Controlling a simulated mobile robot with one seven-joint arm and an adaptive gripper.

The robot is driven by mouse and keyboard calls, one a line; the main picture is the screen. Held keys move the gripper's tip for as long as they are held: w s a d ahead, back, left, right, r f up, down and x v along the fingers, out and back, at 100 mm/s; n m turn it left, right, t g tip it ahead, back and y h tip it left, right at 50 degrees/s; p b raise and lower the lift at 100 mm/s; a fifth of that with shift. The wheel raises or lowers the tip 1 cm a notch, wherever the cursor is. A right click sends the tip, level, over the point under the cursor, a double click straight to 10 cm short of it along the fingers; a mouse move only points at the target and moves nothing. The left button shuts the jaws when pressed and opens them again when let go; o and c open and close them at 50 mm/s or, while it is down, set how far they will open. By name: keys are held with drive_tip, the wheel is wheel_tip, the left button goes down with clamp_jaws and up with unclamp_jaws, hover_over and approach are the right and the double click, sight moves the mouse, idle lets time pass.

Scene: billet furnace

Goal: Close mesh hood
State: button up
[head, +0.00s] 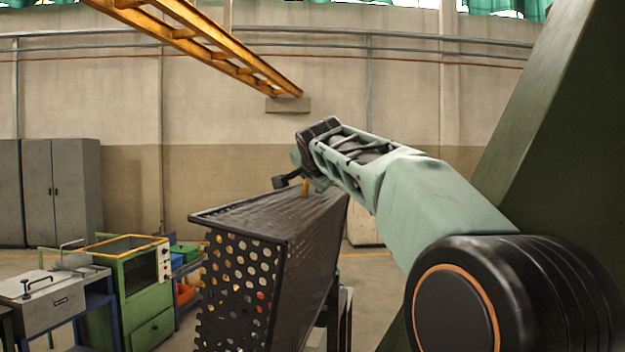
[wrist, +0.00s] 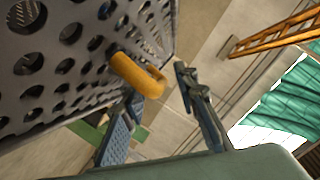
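The mesh hood (head: 240,285) is a dark box of perforated metal, in the middle of the head view. Its top edge slopes upward to the right. In the wrist view its perforated panel (wrist: 60,65) fills the upper left. A yellow-orange handle (wrist: 135,75) sticks out from that panel and shows small at the hood's top in the head view (head: 305,187). My gripper (wrist: 158,84) is open, with its two fingers apart and the handle near its fingertips, roughly between them. I see no clear contact. In the head view my gripper (head: 290,181) is above the hood, partly hidden by my wrist.
A green machine cabinet (head: 145,310) and a grey lidded box (head: 45,295) stand at the lower left. Grey lockers (head: 60,190) stand by the wall. A yellow overhead beam (head: 215,45) crosses above. A large dark green slanted structure (head: 570,140) rises at the right.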

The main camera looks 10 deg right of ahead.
clamp_jaws()
drive_tip(key=shift+a, duration=0.15)
